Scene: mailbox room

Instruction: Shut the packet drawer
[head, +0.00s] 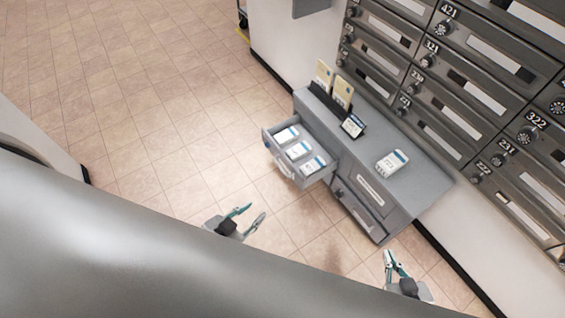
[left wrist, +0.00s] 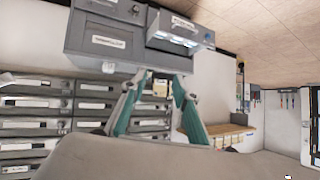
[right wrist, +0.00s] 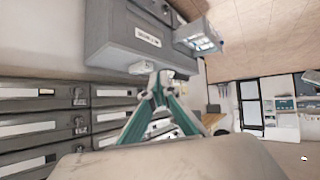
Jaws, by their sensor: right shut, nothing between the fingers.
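The packet drawer (head: 283,168) is pulled out from the left part of the grey cabinet (head: 430,180). Several white and blue packets (head: 298,150) lie in it. The open drawer also shows in the left wrist view (left wrist: 184,27) and in the right wrist view (right wrist: 186,38). My left gripper (head: 248,214) is open and empty, in front of the drawer and apart from it; its fingertips stand apart in the left wrist view (left wrist: 158,78). My right gripper (head: 388,254) is shut and empty, near the cabinet's lower right door and apart from the drawer; its tips meet in the right wrist view (right wrist: 158,77).
Another packet (head: 391,162) lies on the cabinet top, beside a dark holder (head: 328,103) with yellow envelopes and a small display (head: 352,126). Numbered mailboxes (head: 470,75) line the wall behind. The tiled floor (head: 150,110) left of the drawer is clear.

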